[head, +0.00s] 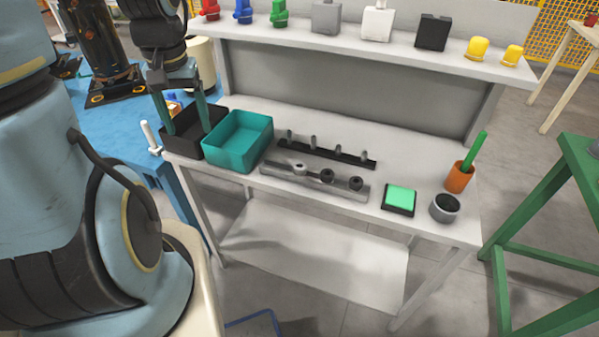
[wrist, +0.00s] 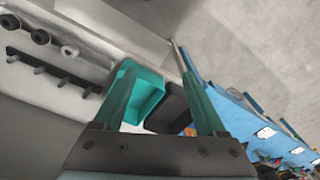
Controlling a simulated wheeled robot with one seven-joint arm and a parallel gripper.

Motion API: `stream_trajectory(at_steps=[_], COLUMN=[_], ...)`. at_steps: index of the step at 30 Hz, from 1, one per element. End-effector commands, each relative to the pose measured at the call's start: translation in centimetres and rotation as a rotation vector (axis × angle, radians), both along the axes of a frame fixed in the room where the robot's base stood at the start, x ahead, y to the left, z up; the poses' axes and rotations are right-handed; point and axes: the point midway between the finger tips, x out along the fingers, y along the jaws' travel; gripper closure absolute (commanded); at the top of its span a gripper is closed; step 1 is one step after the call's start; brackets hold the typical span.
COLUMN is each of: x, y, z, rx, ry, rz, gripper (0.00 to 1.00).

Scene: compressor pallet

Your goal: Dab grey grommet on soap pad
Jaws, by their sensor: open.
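A pale grey grommet (head: 299,167) sits at the left end of a grey rail on the bench; two dark grommets (head: 327,176) sit to its right. The pale one also shows in the wrist view (wrist: 70,51). The soap pad (head: 400,196) is a bright green square in a black tray, right of the rail. My gripper (head: 188,130) is open, its two teal fingers spread and pointing down over the black bin at the bench's left end. It is well left of the grommets. In the wrist view the fingers (wrist: 154,58) show nothing held.
A teal bin (head: 232,158) stands between the black bin (head: 187,147) and the rail. A black bar with several pegs (head: 335,152) lies behind the rail. A grey cup (head: 444,207) and an orange cup with a green stick (head: 460,178) stand at right. A shelf (head: 380,50) overhangs the back.

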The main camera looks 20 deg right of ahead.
Motion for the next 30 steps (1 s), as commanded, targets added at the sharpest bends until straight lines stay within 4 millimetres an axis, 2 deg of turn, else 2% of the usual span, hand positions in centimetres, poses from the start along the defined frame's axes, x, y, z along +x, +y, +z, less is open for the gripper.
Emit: stream_trajectory(at_steps=[1,6,9,12,15,17,24,30], x=[0.3,-0.1,-0.9,-1.7,-2.2,-2.3,-2.3,-2.2], y=[-3.0,-12.9,-17.7,-20.8,-22.4,-22.7,-22.7,-22.7], z=[-2.1,-5.5,-6.4,-6.7,-6.8,-7.2,-10.8,-12.2], rx=[0.012,0.034,0.025,0.012,0.003,0.002,0.003,0.002], ry=[0.027,0.073,0.078,0.076,0.073,0.072,0.073,0.071], rz=[-0.08,-0.301,-0.389,-0.44,-0.464,-0.469,-0.47,-0.467], gripper=[0.26,0.26,0.26,0.26,0.26,0.26,0.26,0.26])
